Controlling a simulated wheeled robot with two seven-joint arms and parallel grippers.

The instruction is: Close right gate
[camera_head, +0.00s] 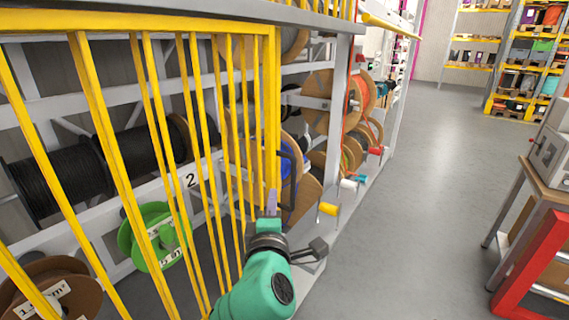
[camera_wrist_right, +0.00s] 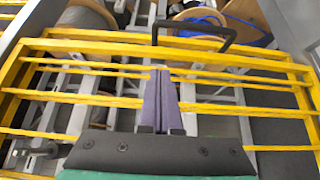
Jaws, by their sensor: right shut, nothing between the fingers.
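The yellow barred gate (camera_head: 150,90) fills the left of the head view, in front of the cable reel shelves. Its black handle (camera_head: 289,168) is at the gate's right edge. My right gripper (camera_head: 271,201) is shut and empty, close to the gate just left of and below the handle. In the right wrist view the shut purple fingers (camera_wrist_right: 160,88) lie over the gate's yellow bars (camera_wrist_right: 80,69), with the black handle (camera_wrist_right: 194,27) beyond the tips. I cannot tell whether the fingers touch the bars. My left gripper is not in view.
Reels of black cable (camera_head: 70,176) and a green reel (camera_head: 152,236) stand behind the bars. More wooden reels (camera_head: 322,100) sit on the open rack at right. Grey floor (camera_head: 420,150) is clear in the aisle. A workbench (camera_head: 541,190) and red frame (camera_head: 531,262) stand at the right.

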